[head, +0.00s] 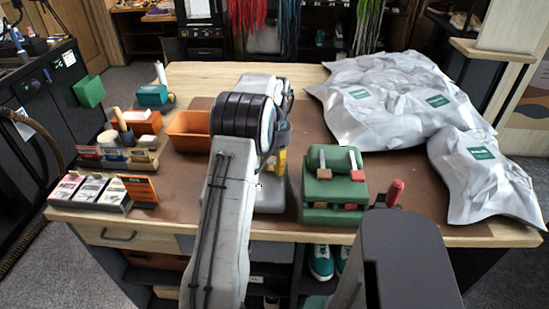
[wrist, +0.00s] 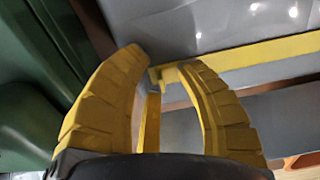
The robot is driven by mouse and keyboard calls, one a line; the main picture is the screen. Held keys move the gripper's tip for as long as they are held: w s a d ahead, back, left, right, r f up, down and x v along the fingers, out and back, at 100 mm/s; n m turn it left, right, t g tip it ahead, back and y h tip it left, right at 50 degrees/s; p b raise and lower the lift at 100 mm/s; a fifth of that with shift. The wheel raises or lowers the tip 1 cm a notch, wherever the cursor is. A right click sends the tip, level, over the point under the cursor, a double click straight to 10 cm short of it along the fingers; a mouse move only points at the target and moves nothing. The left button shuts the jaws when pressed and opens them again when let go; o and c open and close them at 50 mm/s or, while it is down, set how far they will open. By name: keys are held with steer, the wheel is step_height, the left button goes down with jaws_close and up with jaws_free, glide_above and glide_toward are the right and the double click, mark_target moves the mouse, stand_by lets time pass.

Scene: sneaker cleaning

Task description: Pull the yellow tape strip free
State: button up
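The yellow tape strip (wrist: 265,52) runs along the lower edge of a glossy grey surface (wrist: 215,22) in the wrist view. A small yellow tab (wrist: 166,74) at its left end lies at the tips of my gripper (wrist: 166,60). My gripper's two ridged yellow fingers lean inward, with their tips close on either side of the tab. I cannot tell whether they press on it. A thin yellow piece stands between the fingers. In the head view my arm hides most of this spot; a bit of yellow (head: 281,163) shows beside it.
A green block-like stand (head: 333,190) is close on the right in the head view. An orange bin (head: 188,134) is left of my arm. Grey packages (head: 400,95) cover the table's back right. Small boxes (head: 95,187) line its left side. Brown mat (head: 165,195) lies bare in front.

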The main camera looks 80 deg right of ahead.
steer(key=shift+o, duration=0.2)
steer(key=shift+f, duration=0.2)
jaws_close()
stand_by(0.6)
